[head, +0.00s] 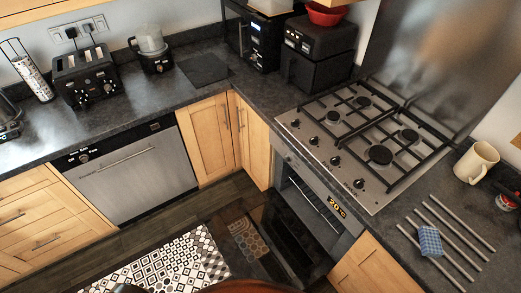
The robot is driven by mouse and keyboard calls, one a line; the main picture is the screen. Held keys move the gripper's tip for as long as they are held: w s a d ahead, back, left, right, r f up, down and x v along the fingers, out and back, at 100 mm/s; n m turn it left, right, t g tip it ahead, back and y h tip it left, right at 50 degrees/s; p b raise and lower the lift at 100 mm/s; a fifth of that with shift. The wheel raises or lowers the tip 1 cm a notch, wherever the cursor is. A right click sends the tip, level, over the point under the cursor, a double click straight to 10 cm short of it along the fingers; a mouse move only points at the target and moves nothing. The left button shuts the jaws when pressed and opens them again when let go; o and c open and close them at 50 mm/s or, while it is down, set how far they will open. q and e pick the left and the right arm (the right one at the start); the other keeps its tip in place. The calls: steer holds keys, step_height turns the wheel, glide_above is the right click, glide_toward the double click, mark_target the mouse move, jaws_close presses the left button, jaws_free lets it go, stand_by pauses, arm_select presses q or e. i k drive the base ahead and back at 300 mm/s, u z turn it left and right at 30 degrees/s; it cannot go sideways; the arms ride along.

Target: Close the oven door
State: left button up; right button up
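The oven sits under the gas hob in the right half of the head view, with a lit display on its front panel (337,206). Its door (285,237) appears lowered open, as a dark glossy panel reaching out over the floor. Wire racks (314,204) show in the oven's opening above it. Neither of my grippers is in view.
The gas hob (365,140) is above the oven, with wooden cabinets (372,268) on both sides. A steel dishwasher (135,182) is on the left. A patterned rug (165,265) lies on the floor. A reddish-brown curved edge (248,288) shows at the bottom.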

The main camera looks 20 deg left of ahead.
mark_target(259, 237)
steer(key=u, duration=1.35)
steer(key=k, duration=0.4)
steer(key=z, duration=1.1)
